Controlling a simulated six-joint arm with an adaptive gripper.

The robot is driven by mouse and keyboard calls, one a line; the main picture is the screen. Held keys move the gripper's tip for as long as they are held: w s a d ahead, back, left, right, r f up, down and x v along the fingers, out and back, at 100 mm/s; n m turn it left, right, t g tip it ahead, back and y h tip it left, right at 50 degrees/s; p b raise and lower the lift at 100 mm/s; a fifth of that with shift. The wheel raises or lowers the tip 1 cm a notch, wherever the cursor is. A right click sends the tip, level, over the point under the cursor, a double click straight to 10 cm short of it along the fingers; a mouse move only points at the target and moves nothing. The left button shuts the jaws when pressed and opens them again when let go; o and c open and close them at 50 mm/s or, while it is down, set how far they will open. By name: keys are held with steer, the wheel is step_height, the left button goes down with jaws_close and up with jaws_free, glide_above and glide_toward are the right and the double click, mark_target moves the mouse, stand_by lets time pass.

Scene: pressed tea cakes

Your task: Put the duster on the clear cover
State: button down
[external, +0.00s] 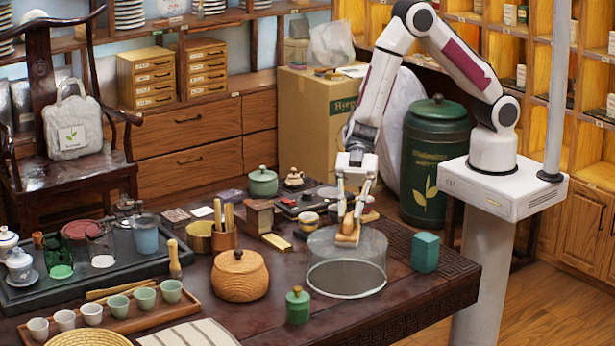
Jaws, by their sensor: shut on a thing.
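The clear cover (347,280) is a wide, low see-through cylinder standing on the dark table towards its right front. My gripper (350,212) points down over it and is shut on a small tan-brown thing, which I take to be the duster (347,238). The fingers hide part of the duster. The duster overlaps the top of the cover in the external view; I cannot tell whether it touches the top or hangs just above it.
A teal box (425,252) stands right of the cover and a small green jar (298,306) at its front left. A round woven pot (240,275) stands to the left. Cups and small tea things (309,221) sit behind the cover. A tall green canister (434,160) stands beyond the table.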

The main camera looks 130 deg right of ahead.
steer(key=shift+f, duration=0.15)
steer(key=c, duration=2)
jaws_free()
steer(key=shift+r, duration=0.2)
steer(key=shift+v, duration=5.95)
